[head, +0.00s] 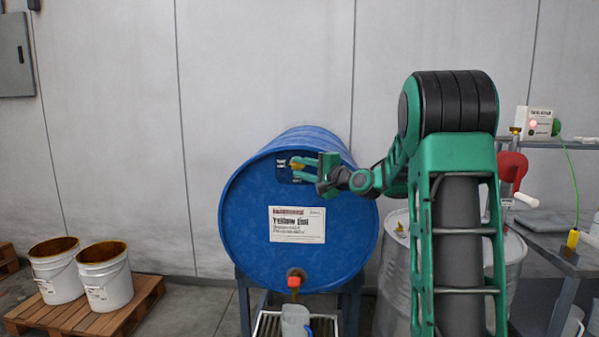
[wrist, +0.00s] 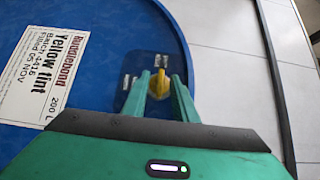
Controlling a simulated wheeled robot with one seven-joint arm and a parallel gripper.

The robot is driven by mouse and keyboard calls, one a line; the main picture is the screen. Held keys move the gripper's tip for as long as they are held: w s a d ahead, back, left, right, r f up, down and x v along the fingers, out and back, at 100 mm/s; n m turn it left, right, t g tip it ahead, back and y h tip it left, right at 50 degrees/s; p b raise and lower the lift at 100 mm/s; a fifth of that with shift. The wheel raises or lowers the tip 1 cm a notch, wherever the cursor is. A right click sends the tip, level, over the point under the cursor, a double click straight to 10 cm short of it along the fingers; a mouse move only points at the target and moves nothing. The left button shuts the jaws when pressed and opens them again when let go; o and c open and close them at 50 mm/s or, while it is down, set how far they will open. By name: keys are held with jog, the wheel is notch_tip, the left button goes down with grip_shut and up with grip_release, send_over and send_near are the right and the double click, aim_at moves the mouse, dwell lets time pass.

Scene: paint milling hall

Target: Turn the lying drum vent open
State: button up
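A blue drum (head: 255,215) lies on its side on a stand, its round end with the white label facing me. The yellow vent knob (wrist: 160,84) sits on a dark plate (wrist: 132,97) near the drum's rim, with small labels beside it. In the head view the vent knob (head: 296,166) is high on the drum end. My gripper (head: 305,168) reaches it from the right. In the wrist view my gripper (wrist: 160,92) has its fingers apart, one on each side of the knob; firm contact is not visible.
White buckets (head: 105,277) stand on a pallet at left. A steel drum (head: 393,270) and a shelf (head: 560,250) are at right.

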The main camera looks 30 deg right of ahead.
grip_shut()
jog(key=shift+r+n+g+h, duration=0.3)
jog(key=shift+n+g, duration=0.8)
jog(key=n+g+h, duration=0.2)
jog(key=shift+w+a+r+g, duration=0.1)
jog(key=shift+a+r+g, duration=0.1)
jog(key=shift+r+g, duration=0.15)
jog(key=n+g+h, duration=0.2)
jog(key=a+n+g+h, duration=0.1)
jog(key=shift+w+r+g, duration=0.25)
jog(key=shift+w, duration=0.05)
jog(key=shift+w+a+n+g+h, duration=0.15)
jog(key=shift+n+g+h, duration=0.7)
jog(key=shift+h, duration=0.55)
